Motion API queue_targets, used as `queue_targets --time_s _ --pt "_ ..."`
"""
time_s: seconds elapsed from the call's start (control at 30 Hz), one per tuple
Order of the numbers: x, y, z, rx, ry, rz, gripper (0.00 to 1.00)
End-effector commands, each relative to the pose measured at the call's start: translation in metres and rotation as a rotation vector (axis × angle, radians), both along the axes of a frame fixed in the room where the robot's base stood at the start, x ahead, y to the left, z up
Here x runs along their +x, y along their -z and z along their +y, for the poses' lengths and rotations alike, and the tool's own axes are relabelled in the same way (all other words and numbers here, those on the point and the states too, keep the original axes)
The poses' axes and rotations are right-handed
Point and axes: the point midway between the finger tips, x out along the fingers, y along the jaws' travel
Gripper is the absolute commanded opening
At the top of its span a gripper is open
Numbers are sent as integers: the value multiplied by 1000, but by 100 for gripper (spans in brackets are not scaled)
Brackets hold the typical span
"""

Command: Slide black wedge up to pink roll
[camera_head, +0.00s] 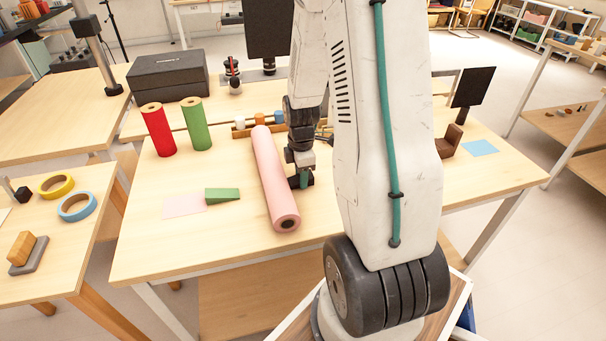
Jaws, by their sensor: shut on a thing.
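The pink roll (270,175) lies on the middle table, its dark-cored end towards the front edge. My gripper (301,178) is low over the table, just right of the roll. It is shut on a small dark piece, which fits the black wedge (293,182). The wedge is mostly hidden by the fingers, and its shape is hard to tell. It sits close to the roll's right side; I cannot tell whether they touch.
Left of the roll are a green wedge (223,195), a pink sheet (184,206), a red roll (158,130) and a green roll (196,124). A brown block (449,141) and blue sheet (480,147) are right. The front left is clear.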

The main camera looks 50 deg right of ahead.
Motion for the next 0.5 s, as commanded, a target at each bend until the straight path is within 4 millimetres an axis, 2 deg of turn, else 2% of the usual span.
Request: queue_targets --time_s 0.2,0.23,0.3,0.5 --pt "1 0 2 0 -1 0 17" --pt "1 0 2 0 0 0 41" --pt "1 0 2 0 0 0 61" --pt "1 0 2 0 0 0 61"
